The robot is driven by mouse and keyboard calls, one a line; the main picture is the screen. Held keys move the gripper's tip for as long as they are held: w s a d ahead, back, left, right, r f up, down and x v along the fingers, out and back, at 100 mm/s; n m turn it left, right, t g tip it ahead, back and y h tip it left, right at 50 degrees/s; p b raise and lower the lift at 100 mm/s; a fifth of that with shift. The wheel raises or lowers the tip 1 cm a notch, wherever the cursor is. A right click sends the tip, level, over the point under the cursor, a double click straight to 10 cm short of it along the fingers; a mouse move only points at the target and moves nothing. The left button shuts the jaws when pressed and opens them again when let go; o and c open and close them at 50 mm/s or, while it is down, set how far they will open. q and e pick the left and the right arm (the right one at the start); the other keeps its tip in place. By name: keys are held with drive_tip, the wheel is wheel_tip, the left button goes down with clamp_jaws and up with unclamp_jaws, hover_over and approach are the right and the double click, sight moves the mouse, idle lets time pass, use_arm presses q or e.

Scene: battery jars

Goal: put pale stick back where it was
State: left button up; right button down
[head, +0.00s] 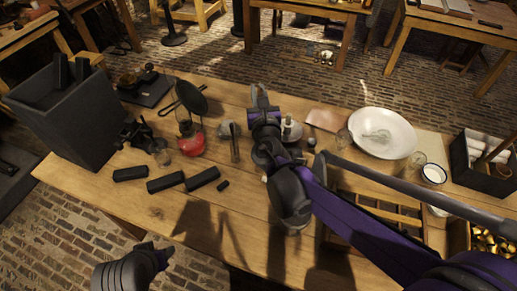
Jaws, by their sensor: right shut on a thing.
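My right gripper (260,92) is over the back middle of the wooden table (110,195), at the end of my purple arm, pointing away. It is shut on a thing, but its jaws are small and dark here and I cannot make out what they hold. No pale stick shows clearly in it. At the right, a black box (462,165) holds several pale rolls (484,146) and a brownish stick (497,150) leaning across them. My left gripper (161,256) is low at the front left, off the table edge, away from all objects; its jaws are unclear.
A white basin (398,145) stands back right, near a white-filled jar (434,174). A wooden rack (388,212) is partly behind my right arm. A red lantern (190,140), black bars (165,182) and a large dark bin (65,115) are at left. The front left is clear.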

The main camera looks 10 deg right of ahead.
use_arm(q)
drive_tip(key=f+b, duration=0.1)
drive_tip(key=f, duration=0.1)
drive_tip(key=s+f+b, duration=0.1)
drive_tip(key=b, duration=0.1)
drive_tip(key=shift+s+f, duration=0.2)
drive_tip(key=shift+f, duration=0.15)
use_arm(e)
wheel_tip(320, 180, down, 17)
drive_tip(key=shift+s+r, duration=0.15)
drive_tip(key=shift+s, duration=0.1)
drive_tip(key=shift+f, duration=0.2)
use_arm(q)
drive_tip(key=shift+f, duration=0.15)
use_arm(e)
drive_tip(key=c, duration=0.8)
unclamp_jaws()
drive_tip(key=shift+r, duration=0.1)
drive_tip(key=shift+c, duration=0.2)
use_arm(q)
drive_tip(key=shift+s+f+b, duration=0.15)
drive_tip(key=shift+f+b, duration=0.55)
use_arm(e)
drive_tip(key=s+a, duration=0.1)
drive_tip(key=s, duration=1.1)
drive_tip(key=shift+a+r, duration=0.15)
drive_tip(key=shift+a, duration=0.1)
